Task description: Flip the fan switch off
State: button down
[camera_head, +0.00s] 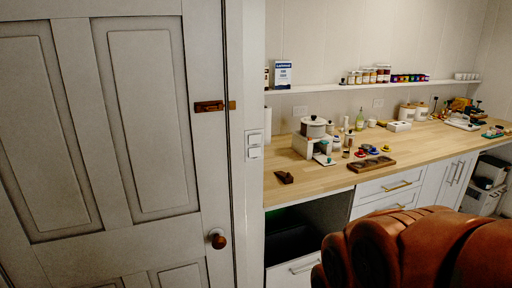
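A white switch plate (254,144) is on the narrow wall strip between the door and the counter. It appears to carry two switches, one above the other. They are too small to tell which is the fan switch or how either is set. My gripper is not in view. A rounded copper-brown part of my arm fills the bottom right, well apart from the plate.
A grey panelled door (150,130) with a brass latch (212,106) and a round knob (217,239) stands at left. A wooden counter (340,181) holds jars, a pot and small items. A narrow shelf (345,87) runs above it.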

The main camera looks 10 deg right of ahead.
aim_at(253, 139)
jog(key=k, duration=0.6)
jog(key=u, duration=0.75)
jog(key=i, duration=0.9)
jog(key=u, duration=0.2)
